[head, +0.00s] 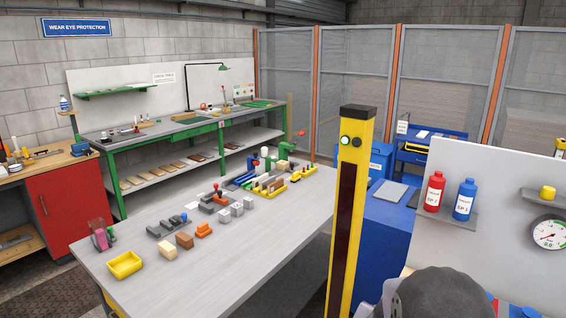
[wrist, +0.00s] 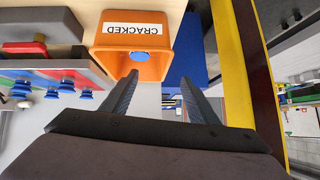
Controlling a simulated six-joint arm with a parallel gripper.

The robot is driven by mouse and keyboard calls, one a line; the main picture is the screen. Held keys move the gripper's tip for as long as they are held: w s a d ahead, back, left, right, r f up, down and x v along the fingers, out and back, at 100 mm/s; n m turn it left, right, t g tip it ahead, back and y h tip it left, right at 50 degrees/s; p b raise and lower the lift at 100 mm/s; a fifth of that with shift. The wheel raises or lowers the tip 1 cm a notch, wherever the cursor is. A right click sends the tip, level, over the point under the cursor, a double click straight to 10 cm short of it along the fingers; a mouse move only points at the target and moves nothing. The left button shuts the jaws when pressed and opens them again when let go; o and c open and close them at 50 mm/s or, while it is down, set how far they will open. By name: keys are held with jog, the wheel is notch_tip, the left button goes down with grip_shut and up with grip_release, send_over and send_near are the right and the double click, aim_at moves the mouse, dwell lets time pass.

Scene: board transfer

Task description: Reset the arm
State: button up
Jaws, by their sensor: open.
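My gripper (wrist: 159,82) shows in the wrist view with its two dark fingers spread apart. Nothing is between them. Beyond the fingertips is an orange bin (wrist: 112,62) with a white label reading "CRACKED", upside down in this view. No board is seen held. In the head view a dark rounded part of my arm fills the bottom right, and the fingers are not visible there.
A yellow and black post (head: 352,200) stands upright in the head view and also at the right of the wrist view (wrist: 247,70). The grey table (head: 215,265) holds several blocks and a yellow tray (head: 124,265). Blue knobs (wrist: 66,88) sit left of the bin.

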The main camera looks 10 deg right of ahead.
jog(key=s+a+f+n+g+y+b, duration=0.1)
jog(key=s+a+f+n+y, duration=0.2)
jog(key=a, duration=0.6)
jog(key=s+a+n+g+y+b, duration=0.1)
jog(key=s+a+n+g+y, duration=0.15)
jog(key=s+a, duration=0.45)
jog(key=s+a+f+n+g+b, duration=0.1)
jog(key=s+a+n+g, duration=0.3)
jog(key=s, duration=0.8)
jog(key=shift+s+a+f+y+b, duration=0.15)
jog(key=shift+a+y+b, duration=0.2)
jog(key=shift+a, duration=0.2)
